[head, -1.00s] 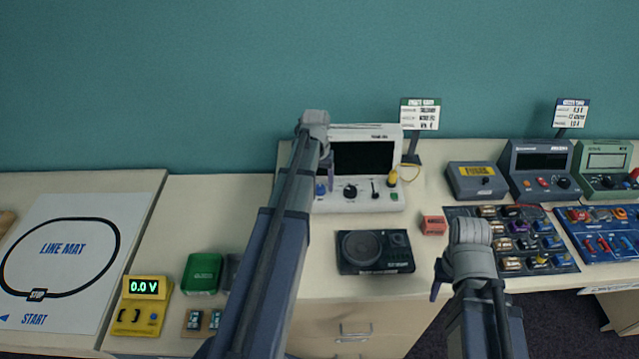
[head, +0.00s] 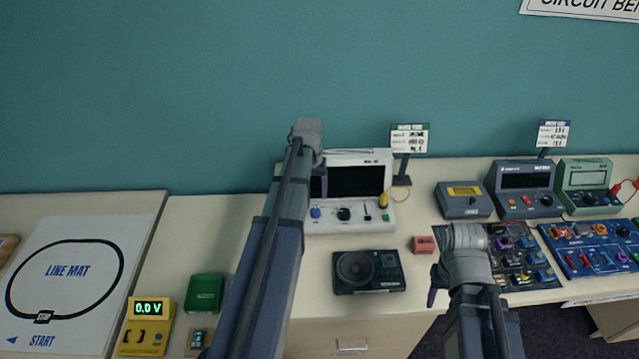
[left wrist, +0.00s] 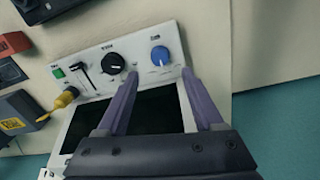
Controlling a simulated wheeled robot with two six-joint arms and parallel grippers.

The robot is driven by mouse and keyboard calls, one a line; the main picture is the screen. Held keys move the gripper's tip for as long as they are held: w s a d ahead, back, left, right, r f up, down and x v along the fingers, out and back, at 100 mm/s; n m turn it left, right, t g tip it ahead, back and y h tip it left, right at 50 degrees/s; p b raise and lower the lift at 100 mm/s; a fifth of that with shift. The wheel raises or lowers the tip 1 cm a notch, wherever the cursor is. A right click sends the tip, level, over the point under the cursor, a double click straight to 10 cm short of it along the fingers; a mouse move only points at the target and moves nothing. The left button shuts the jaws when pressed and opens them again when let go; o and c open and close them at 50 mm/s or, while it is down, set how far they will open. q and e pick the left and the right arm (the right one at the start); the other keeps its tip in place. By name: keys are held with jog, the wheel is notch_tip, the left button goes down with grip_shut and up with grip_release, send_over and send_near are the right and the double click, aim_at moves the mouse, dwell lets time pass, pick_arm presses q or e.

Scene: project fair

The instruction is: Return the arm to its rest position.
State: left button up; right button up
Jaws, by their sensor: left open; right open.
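My left arm reaches up over the bench in the head view. Its gripper (head: 322,178) is mostly hidden behind the wrist, in front of the white screen instrument (head: 348,190). In the left wrist view the two fingers of the left gripper (left wrist: 158,73) are apart with nothing between them. The instrument's white panel (left wrist: 135,58), with a black knob and a blue knob, shows beyond them. My right gripper (head: 437,288) is at the bench's front edge, near the dark component board (head: 520,262). It is open, its fingers partly hidden by the wrist, and nothing shows in it.
A black speaker box (head: 368,272) and a small red block (head: 423,245) lie between the arms. A yellow meter (head: 148,325), a green box (head: 204,292) and a line mat (head: 70,268) are at left. Grey (head: 524,188) and green (head: 590,185) meters stand at right.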

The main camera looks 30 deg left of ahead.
pick_arm(q)
jog(key=s+d+f+m+b, duration=0.1)
jog(key=s+d, duration=0.4)
jog(key=d, duration=0.5)
jog(key=s+d+f+m+y+b, duration=0.1)
jog(key=s+d+m, duration=0.3)
jog(key=d, duration=0.6)
jog(key=s+d+f+m+b, duration=0.2)
jog(key=s+d, duration=0.5)
jog(key=d, duration=0.4)
jog(key=shift+m+y, duration=0.4)
